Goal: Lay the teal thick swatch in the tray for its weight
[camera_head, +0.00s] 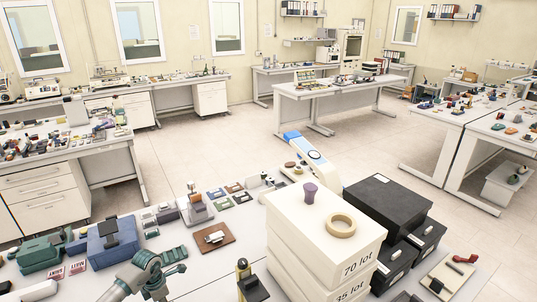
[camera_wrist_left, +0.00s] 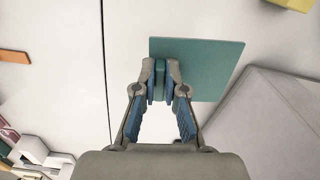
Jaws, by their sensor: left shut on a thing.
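My left gripper (camera_wrist_left: 160,82) is shut on the edge of a flat teal swatch (camera_wrist_left: 212,66). In the left wrist view the swatch extends to the right of the fingers, over a pale surface. In the head view my left gripper (camera_head: 162,274) comes in from the bottom left, with the teal swatch (camera_head: 173,254) at its fingers, beyond the near bench edge. A small device with an upright post (camera_head: 195,208) stands farther back. I cannot tell which thing is the weighing tray. My right gripper is not in view.
A white box stack (camera_head: 320,235) bears a tape roll (camera_head: 341,226) and a purple piece (camera_head: 310,193). Black boxes (camera_head: 387,203) stand to its right. A brown board (camera_head: 211,238) lies beyond my gripper. A blue box (camera_head: 112,243) stands left. A shallow beige tray (camera_head: 463,281) lies at right.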

